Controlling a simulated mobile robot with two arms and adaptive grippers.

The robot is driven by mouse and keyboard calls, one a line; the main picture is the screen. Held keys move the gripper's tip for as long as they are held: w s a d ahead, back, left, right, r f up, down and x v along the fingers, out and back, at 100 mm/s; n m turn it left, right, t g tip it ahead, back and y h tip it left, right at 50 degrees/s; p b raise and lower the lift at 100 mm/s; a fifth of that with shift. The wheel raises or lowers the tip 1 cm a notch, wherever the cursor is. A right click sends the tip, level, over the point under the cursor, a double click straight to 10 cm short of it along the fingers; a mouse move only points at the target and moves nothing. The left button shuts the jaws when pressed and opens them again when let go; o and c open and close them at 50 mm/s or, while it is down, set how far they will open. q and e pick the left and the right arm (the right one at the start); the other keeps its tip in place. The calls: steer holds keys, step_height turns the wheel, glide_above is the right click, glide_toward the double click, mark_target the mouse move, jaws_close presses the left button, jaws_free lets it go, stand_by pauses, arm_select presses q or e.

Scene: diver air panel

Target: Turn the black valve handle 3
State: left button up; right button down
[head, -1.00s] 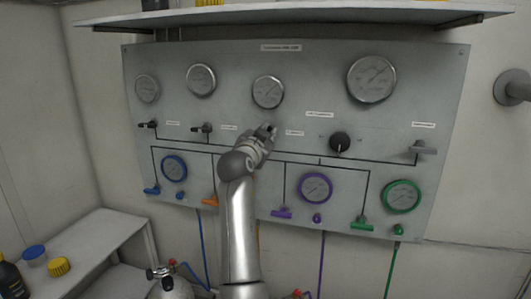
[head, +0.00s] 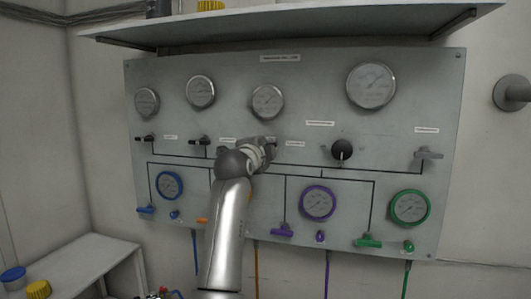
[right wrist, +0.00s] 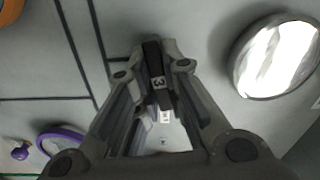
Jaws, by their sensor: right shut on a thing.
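The black valve handle 3 (right wrist: 157,85) shows in the right wrist view as a dark bar marked with a 3. It lies between the two fingers of my right gripper (right wrist: 153,62), which is shut on it. In the head view my right gripper (head: 268,144) is at the panel below the middle gauge, and it hides the handle there. My left gripper is not in view.
The grey panel (head: 230,122) carries several gauges. Two other black handles (head: 146,139) (head: 199,141) are to the left; a black knob (head: 342,150) and a grey handle (head: 428,155) are to the right. A shelf (head: 300,22) overhangs the panel.

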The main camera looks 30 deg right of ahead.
steer(key=shift+m, duration=0.9)
steer(key=shift+r, duration=0.1)
steer(key=c, duration=1.5)
jaws_free()
